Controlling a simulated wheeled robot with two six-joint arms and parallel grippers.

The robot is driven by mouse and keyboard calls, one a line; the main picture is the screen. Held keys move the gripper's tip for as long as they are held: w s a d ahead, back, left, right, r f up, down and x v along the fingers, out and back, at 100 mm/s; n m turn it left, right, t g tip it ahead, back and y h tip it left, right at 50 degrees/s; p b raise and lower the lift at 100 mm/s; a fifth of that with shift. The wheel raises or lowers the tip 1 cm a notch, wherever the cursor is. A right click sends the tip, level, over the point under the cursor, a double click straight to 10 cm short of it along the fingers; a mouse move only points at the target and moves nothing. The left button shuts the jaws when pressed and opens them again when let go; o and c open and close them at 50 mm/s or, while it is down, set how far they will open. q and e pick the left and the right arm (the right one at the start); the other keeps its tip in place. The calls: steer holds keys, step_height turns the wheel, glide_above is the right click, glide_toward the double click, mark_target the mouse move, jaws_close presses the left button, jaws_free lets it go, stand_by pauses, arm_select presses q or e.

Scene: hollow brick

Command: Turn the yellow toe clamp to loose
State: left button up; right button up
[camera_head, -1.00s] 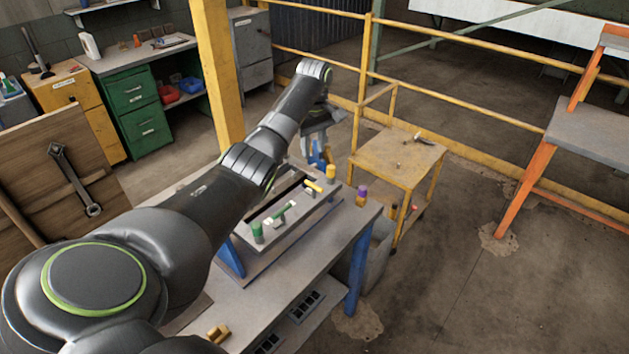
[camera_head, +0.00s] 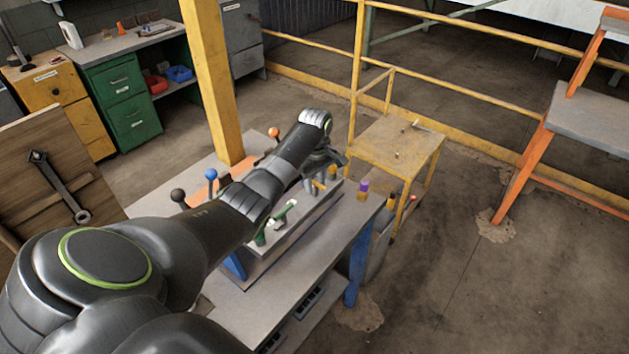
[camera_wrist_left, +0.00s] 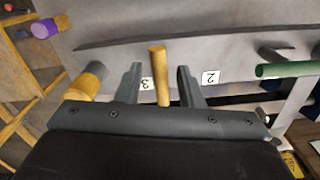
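The yellow toe clamp's handle (camera_wrist_left: 158,72) shows in the left wrist view, beside a label marked 3. My left gripper (camera_wrist_left: 158,78) is open there, with one finger on each side of the handle and gaps between. In the head view my left gripper (camera_head: 309,183) is low over the fixture on the bench, and it hides most of the yellow clamp. The green clamp handle (camera_head: 284,213) is nearer the camera; it also shows at the right of the left wrist view (camera_wrist_left: 287,69). My right gripper is in no view.
A yellow-topped post (camera_head: 332,173) stands close to the gripper, also in the wrist view (camera_wrist_left: 85,82). A purple-topped post (camera_head: 364,187) is at the bench's right edge. Levers with black, blue (camera_head: 211,174) and orange knobs stand behind the arm. A yellow cart (camera_head: 398,145) is beyond the bench.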

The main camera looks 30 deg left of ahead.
arm_select(q)
steer(key=shift+f, duration=0.9)
steer(key=shift+c, duration=0.2)
jaws_close()
steer(key=m, duration=0.5)
steer(key=shift+r, duration=0.1)
steer(key=m, duration=0.4)
steer(key=shift+m, duration=0.3)
steer(key=m, duration=0.4)
steer(key=shift+m, duration=2.1)
